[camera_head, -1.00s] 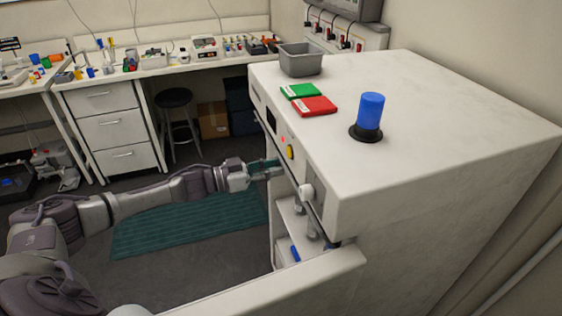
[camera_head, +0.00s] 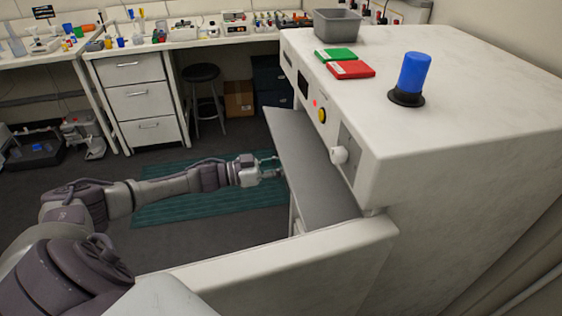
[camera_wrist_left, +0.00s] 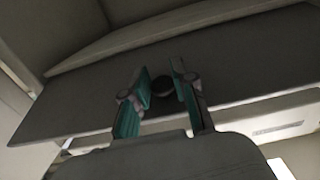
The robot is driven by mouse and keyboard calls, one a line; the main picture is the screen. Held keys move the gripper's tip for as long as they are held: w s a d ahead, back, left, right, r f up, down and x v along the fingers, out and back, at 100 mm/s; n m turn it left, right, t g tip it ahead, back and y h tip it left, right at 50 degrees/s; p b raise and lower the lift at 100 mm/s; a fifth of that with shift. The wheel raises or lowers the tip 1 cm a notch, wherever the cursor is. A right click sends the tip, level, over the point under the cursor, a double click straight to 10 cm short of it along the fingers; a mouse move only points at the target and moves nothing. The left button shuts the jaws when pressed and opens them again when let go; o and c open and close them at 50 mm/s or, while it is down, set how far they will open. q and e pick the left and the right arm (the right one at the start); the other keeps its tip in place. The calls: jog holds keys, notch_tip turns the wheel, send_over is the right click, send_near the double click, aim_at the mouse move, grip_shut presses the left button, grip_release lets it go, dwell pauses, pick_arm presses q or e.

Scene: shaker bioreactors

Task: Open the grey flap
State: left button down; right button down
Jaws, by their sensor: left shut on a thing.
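The grey flap (camera_head: 308,168) juts out from the front of the white machine, below the control panel, as a tilted flat panel. My left gripper (camera_head: 279,172) is at its outer side. In the left wrist view the flap (camera_wrist_left: 235,62) spans the picture, with a small dark round knob (camera_wrist_left: 163,86) on it. The two teal-lined fingers of my left gripper (camera_wrist_left: 162,92) stand on either side of this knob and are shut on it. My right gripper is not in view.
A large white door (camera_head: 270,262) stands open in front of the machine (camera_head: 480,110), near my left arm. On top are a grey bin (camera_head: 337,26), green and red pads and a blue lamp (camera_head: 414,73). Open floor with a teal mat (camera_head: 190,207) lies left.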

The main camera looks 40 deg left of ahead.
pick_arm(q)
jog(key=shift+d+f, duration=0.15)
jog(key=shift+f, duration=0.4)
jog(key=c, duration=1.2)
grip_release()
jog(key=shift+o, duration=1.3)
jog(key=shift+w+d, duration=0.15)
jog(key=shift+w, duration=0.15)
jog(key=shift+r, duration=0.1)
jog(key=v, duration=1.2)
